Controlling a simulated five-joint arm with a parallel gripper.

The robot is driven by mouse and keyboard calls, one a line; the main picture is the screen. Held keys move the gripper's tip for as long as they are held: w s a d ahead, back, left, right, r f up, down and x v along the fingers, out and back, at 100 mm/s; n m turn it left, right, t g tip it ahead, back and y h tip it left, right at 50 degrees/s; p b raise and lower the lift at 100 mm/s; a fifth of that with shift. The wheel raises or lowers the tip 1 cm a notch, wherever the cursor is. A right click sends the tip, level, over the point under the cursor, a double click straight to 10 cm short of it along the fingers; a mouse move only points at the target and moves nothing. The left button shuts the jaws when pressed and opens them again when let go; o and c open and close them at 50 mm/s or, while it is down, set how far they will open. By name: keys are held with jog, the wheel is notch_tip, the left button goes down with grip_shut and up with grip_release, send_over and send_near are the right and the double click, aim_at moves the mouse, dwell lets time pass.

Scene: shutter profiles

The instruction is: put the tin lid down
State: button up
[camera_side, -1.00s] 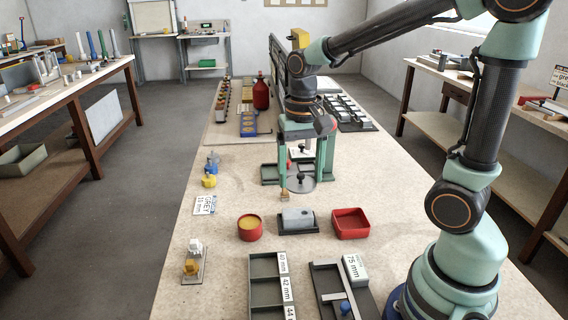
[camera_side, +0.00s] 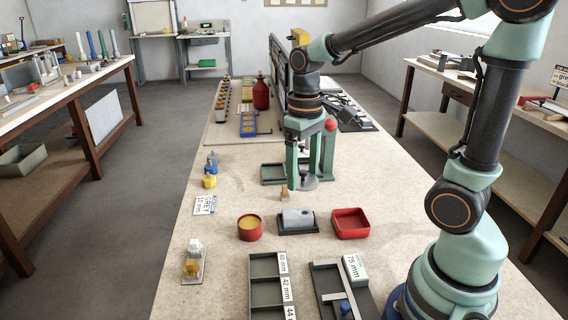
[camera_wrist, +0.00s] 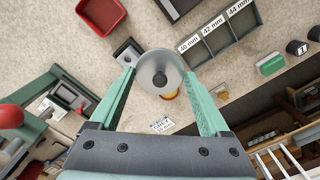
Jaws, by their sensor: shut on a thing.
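The tin lid (camera_wrist: 147,82) is a round grey disc with a dark knob at its middle. In the wrist view it sits between the two green fingers of my gripper (camera_wrist: 160,78), which are shut on its rim. In the side view my gripper (camera_side: 306,172) points down and holds the lid (camera_side: 310,183) above the bench; the near finger hides part of it. A round red tin (camera_side: 250,232) with yellow contents stands nearer the camera and to the left. In the wrist view the lid hides most of that tin.
A grey block on a dark base (camera_side: 297,221) and a red tray (camera_side: 350,224) stand right of the tin. A compartment tray (camera_side: 264,268) lies in front. A small wooden piece (camera_side: 284,194) is near my gripper. Behind it is a green tray (camera_side: 271,174). Bench left of the tin is fairly clear.

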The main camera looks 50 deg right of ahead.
aim_at(317, 178)
jog(key=s+d, duration=0.2)
jog(key=shift+d, duration=0.3)
notch_tip(317, 178, down, 14)
jog(key=shift+f, duration=0.1)
jog(key=shift+w+f, duration=0.1)
jog(key=shift+f, duration=2.15)
jog(key=shift+f, duration=0.4)
jog(key=o, duration=1.3)
